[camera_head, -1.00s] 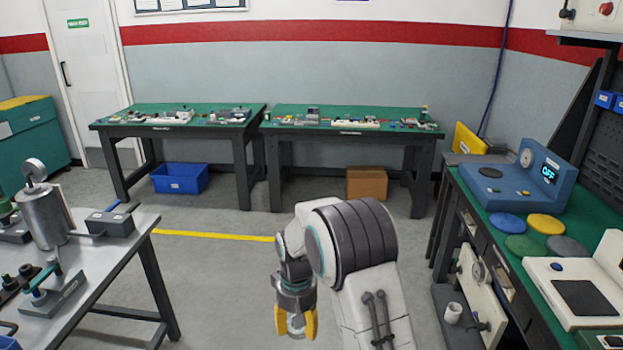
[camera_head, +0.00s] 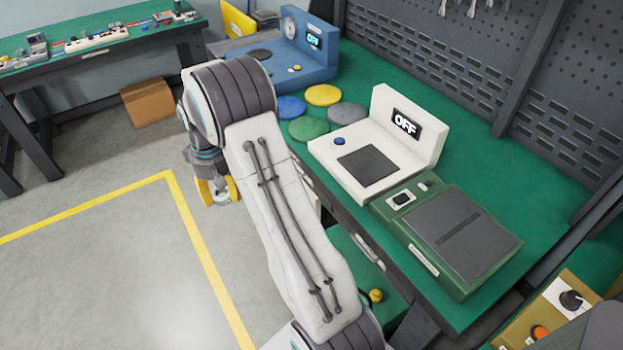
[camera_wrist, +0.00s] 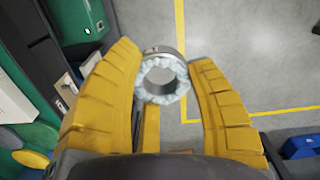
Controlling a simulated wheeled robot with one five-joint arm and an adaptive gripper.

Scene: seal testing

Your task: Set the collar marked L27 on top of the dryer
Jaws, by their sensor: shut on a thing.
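My gripper (camera_head: 217,190) is shut on a ring-shaped collar (camera_wrist: 162,97), a grey metal band with a pale, rough lining. In the wrist view the collar sits between the yellow fingertips with its hole facing the camera. No L27 mark can be read on it. The gripper hangs over the floor, left of the right-hand bench. Which one is the dryer cannot be told for sure.
Blue, yellow, green and grey discs (camera_head: 323,95) lie behind the white device. A dark perforated panel (camera_head: 440,75) backs the green bench (camera_head: 500,165). A tan control box (camera_head: 560,310) is at lower right. A cardboard box (camera_head: 152,103) stands on the floor.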

